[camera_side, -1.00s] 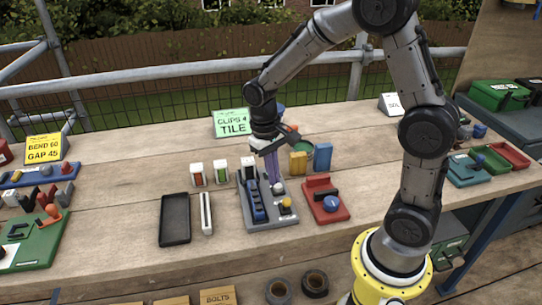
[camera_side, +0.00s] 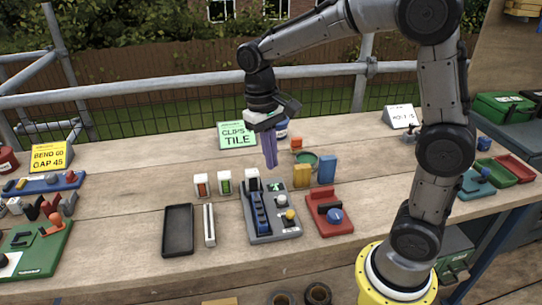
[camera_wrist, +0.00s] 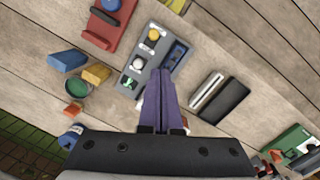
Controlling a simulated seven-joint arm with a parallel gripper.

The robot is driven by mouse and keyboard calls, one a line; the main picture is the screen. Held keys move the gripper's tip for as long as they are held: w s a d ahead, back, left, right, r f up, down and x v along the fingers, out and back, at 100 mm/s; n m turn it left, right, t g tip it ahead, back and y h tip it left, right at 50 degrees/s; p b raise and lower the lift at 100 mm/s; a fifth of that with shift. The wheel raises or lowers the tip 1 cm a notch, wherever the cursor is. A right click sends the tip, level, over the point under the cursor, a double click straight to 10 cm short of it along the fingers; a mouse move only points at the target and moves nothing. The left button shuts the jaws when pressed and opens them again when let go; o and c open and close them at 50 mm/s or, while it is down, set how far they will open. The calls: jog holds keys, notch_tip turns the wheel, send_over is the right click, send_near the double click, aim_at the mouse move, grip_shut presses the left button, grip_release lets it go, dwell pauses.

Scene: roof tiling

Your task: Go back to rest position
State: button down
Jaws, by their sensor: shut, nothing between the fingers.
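My gripper (camera_side: 270,162) has two purple fingers pressed together with nothing between them. It hangs in the air above the back of the grey fixture (camera_side: 270,238), pointing down. In the wrist view my gripper (camera_wrist: 163,72) points over the same grey fixture (camera_wrist: 134,89), which carries blue pieces, a white knob and a yellow knob. The fingers hide part of that fixture in the wrist view.
A red fixture (camera_side: 337,228) with a blue knob stands right of the grey one. A black tray (camera_side: 178,231) is left. A green sign (camera_side: 237,136) stands at the back.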

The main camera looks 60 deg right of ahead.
jog(key=s+r+t, duration=0.4)
jog(key=s+r, duration=0.3)
jog(key=s+f+n+t, duration=0.3)
jog(key=s, duration=0.6)
jog(key=shift+a+n, duration=0.4)
